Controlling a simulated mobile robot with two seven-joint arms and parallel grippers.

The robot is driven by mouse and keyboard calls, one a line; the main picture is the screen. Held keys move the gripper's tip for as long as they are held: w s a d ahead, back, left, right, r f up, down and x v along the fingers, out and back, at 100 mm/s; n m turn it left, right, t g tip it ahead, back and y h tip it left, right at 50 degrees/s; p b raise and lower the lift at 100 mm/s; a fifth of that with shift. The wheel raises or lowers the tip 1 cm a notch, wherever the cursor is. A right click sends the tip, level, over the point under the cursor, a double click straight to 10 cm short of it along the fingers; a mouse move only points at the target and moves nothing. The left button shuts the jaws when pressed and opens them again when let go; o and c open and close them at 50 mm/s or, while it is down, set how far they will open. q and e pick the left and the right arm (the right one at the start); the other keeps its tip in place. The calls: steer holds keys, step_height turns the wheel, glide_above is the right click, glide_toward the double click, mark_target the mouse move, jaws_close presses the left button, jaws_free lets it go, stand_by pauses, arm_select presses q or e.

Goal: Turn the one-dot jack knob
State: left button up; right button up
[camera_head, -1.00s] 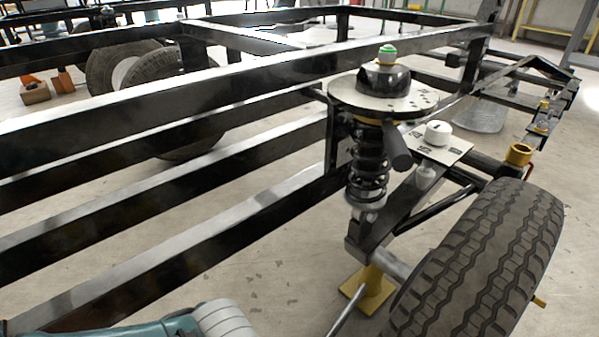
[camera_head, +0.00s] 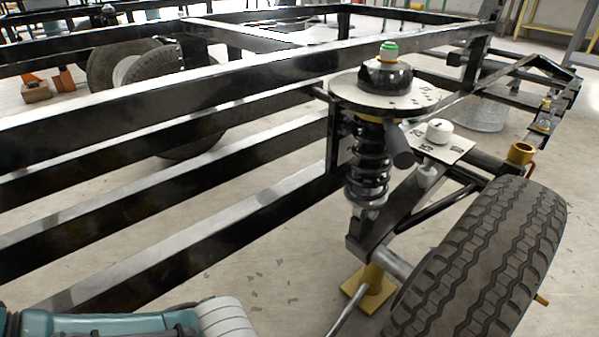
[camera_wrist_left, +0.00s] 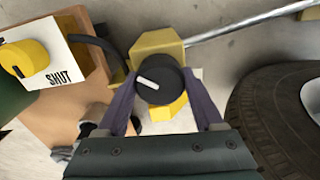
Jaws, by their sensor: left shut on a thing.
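A round black knob (camera_wrist_left: 162,84) with a white pointer line sits on a yellow jack body (camera_wrist_left: 156,48) in the left wrist view. My left gripper (camera_wrist_left: 158,92) has its two purple fingers on either side of the knob and is shut on it. The white line points to the upper left. I cannot make out any dot mark. In the head view, my left arm enters at the lower left, and its fingers and the knob are out of the picture. My right gripper is not in view.
A yellow knob (camera_wrist_left: 22,58) on a plate marked SHUT (camera_wrist_left: 62,45) is at the left of the wrist view. A tyre (camera_wrist_left: 275,115) is at right. In the head view, the black spring (camera_head: 369,160), a white knob (camera_head: 439,131) and the frame rails stand beyond my arm.

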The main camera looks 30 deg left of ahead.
arm_select(q)
steer(key=m, duration=0.3)
steer(key=shift+a+f+m, duration=0.1)
steer(key=shift+f+m, duration=0.05)
steer(key=shift+m, duration=0.25)
steer(key=m+b, duration=0.1)
steer(key=m, duration=0.3)
steer(key=shift+s+m, duration=0.1)
steer(key=shift+m, duration=0.2)
steer(key=o, duration=1.4)
step_height(320, 180, up, 10)
steer(key=p, duration=0.8)
